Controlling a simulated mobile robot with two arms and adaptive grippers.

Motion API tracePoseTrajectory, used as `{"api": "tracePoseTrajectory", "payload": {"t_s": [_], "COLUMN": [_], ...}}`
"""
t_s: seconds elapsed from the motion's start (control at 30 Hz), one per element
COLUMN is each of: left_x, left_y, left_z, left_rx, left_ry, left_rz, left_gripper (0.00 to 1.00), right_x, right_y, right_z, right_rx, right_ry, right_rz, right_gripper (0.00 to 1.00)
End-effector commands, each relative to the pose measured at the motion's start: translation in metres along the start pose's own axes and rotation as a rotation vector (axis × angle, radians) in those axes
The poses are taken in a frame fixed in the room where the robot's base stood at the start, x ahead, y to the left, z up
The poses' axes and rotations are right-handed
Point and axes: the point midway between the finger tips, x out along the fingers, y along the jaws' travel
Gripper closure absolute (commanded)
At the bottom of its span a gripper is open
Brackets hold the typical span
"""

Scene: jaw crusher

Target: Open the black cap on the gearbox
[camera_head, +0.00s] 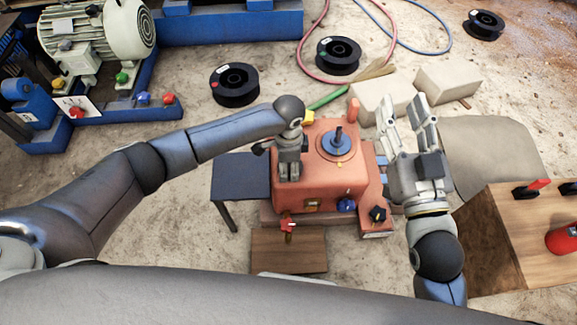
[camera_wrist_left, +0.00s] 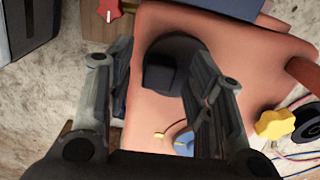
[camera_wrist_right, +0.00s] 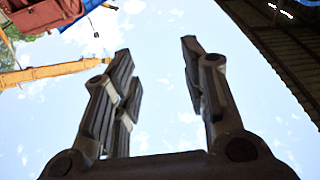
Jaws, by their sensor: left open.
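The gearbox (camera_head: 325,179) is an orange-red box in the middle of the head view. My left gripper (camera_head: 289,172) points down over the left part of its top and hides what is below it. In the left wrist view the black cap (camera_wrist_left: 163,73), round with a raised block on top, sits on the gearbox (camera_wrist_left: 160,24) between the spread fingers of my left gripper (camera_wrist_left: 157,68). I cannot tell whether the fingers touch it. My right gripper (camera_head: 402,108) is open and empty to the right of the gearbox, pointing up; its wrist view (camera_wrist_right: 157,52) shows mostly sky.
The gearbox top also carries a blue disc (camera_head: 337,143) with an upright stem and a yellow knob (camera_head: 308,117). A dark side table (camera_head: 240,177) stands left, a wooden crate (camera_head: 530,235) right, and pale blocks (camera_head: 447,82) behind.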

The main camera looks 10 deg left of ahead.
Motion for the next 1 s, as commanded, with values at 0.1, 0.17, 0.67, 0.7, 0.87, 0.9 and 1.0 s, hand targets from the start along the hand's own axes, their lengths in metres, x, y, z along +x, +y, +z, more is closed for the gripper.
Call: {"api": "tracePoseTrajectory", "payload": {"t_s": [0.1, 0.17, 0.67, 0.7, 0.87, 0.9, 1.0], "left_x": [0.0044, 0.0050, 0.0050, 0.0049, 0.0049, 0.0049, 0.0048], "left_y": [0.0001, 0.0001, 0.0000, 0.0000, -0.0001, -0.0001, -0.0001], "left_z": [-0.0002, -0.0002, -0.0003, -0.0003, -0.0002, -0.0003, -0.0003], "left_rx": [0.000, 0.000, 0.001, 0.001, 0.001, 0.001, 0.001], "left_ry": [0.000, 0.000, 0.000, 0.000, 0.001, 0.001, 0.001], "left_rz": [0.000, 0.000, 0.000, 0.000, 0.000, 0.000, 0.000], "left_gripper": [0.52, 0.52, 0.80, 0.85, 1.00, 1.00, 1.00], "right_x": [0.0004, 0.0004, 0.0004, 0.0004, 0.0004, 0.0004, 0.0004], "right_y": [-0.0010, -0.0012, -0.0012, -0.0012, -0.0011, -0.0010, -0.0010], "right_z": [-0.0063, -0.0085, -0.0100, -0.0100, -0.0100, -0.0100, -0.0100], "right_rx": [0.001, 0.002, 0.001, 0.001, 0.001, 0.001, 0.001], "right_ry": [0.038, 0.048, 0.054, 0.054, 0.054, 0.054, 0.053], "right_rz": [-0.002, -0.002, -0.002, -0.002, -0.002, -0.002, -0.002], "right_gripper": [0.60, 0.60, 0.60, 0.60, 0.60, 0.60, 0.60]}}
